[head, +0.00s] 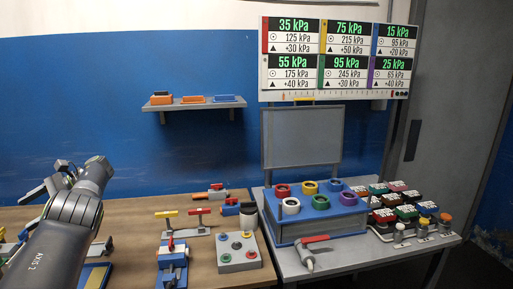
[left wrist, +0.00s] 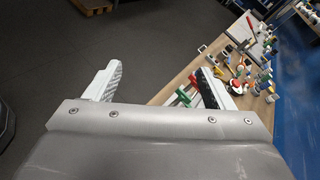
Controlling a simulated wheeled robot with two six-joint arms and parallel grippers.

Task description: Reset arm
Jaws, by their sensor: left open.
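My left arm (head: 62,232) reaches in from the lower left in the head view, over the left part of the wooden bench (head: 133,218). Its gripper is partly hidden behind the wrist. In the left wrist view my left gripper (left wrist: 158,75) has its two pale fingers spread wide, with nothing between them. Dark floor shows behind the left finger and the bench behind the right one. My right gripper is in neither view.
Valve fixtures (head: 172,262) and a grey block with coloured ports (head: 238,250) stand on the bench. A blue box with coloured rings (head: 318,213) and several coloured blocks (head: 383,215) stand on the grey table at right. A shelf (head: 195,104) and pressure display (head: 333,58) are on the wall.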

